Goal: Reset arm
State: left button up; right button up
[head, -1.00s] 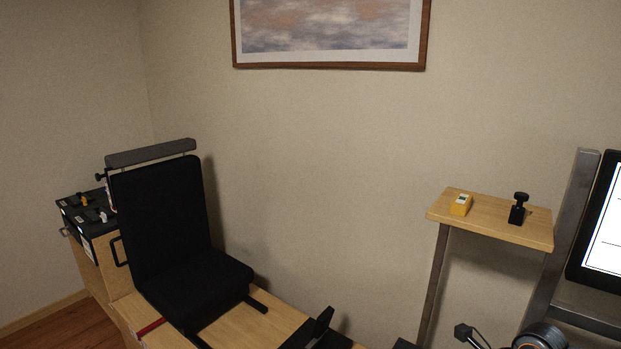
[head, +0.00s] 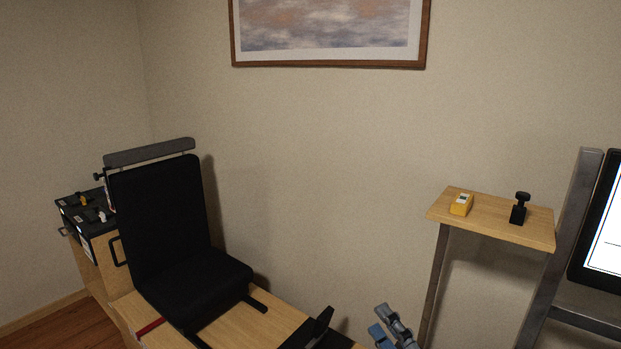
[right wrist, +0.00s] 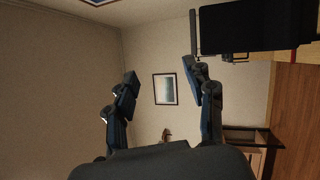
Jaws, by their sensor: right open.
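My right gripper (head: 388,328) shows at the bottom edge of the head view, right of the middle, with its blue-grey fingers pointing up. In the right wrist view, its two fingers (right wrist: 161,72) stand wide apart with nothing between them. It is in front of the bare wall, left of the small wooden shelf, and touches nothing that I can see. My left gripper is not in view.
A black seat (head: 165,215) stands on a wooden base (head: 245,328) at left, beside switch boxes (head: 88,213). At right, a wooden shelf (head: 490,220) holds a yellow device (head: 461,204) and a black knob (head: 519,208), near a screen (head: 603,235). The wall between is clear.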

jog(key=s+d+f+m+g+h, duration=0.3)
jog(key=d+f+m+h, duration=0.3)
jog(key=m, duration=0.3)
jog(key=s+d+f+m+g+h, duration=0.35)
jog(key=d+f+m+h, duration=0.2)
jog(key=f+m, duration=0.35)
jog(key=s+a+f+m+g+y, duration=0.1)
jog(key=s+f+m+g, duration=0.15)
jog(key=s, duration=0.35)
jog(key=s+a+f+m+g, duration=0.1)
jog(key=s+f+g, duration=0.25)
jog(key=s, duration=0.35)
jog(key=s+a+f+m+g+y, duration=0.1)
jog(key=s+a+f+g, duration=0.1)
jog(key=s+f, duration=0.3)
jog(key=s+f+g, duration=0.2)
jog(key=s+f, duration=0.1)
jog(key=f, duration=2.4)
jog(key=s+d+f, duration=0.3)
jog(key=s+f, duration=1.1)
jog(key=s, duration=0.2)
jog(key=shift+d+f+g, duration=0.2)
jog(key=shift+g, duration=0.25)
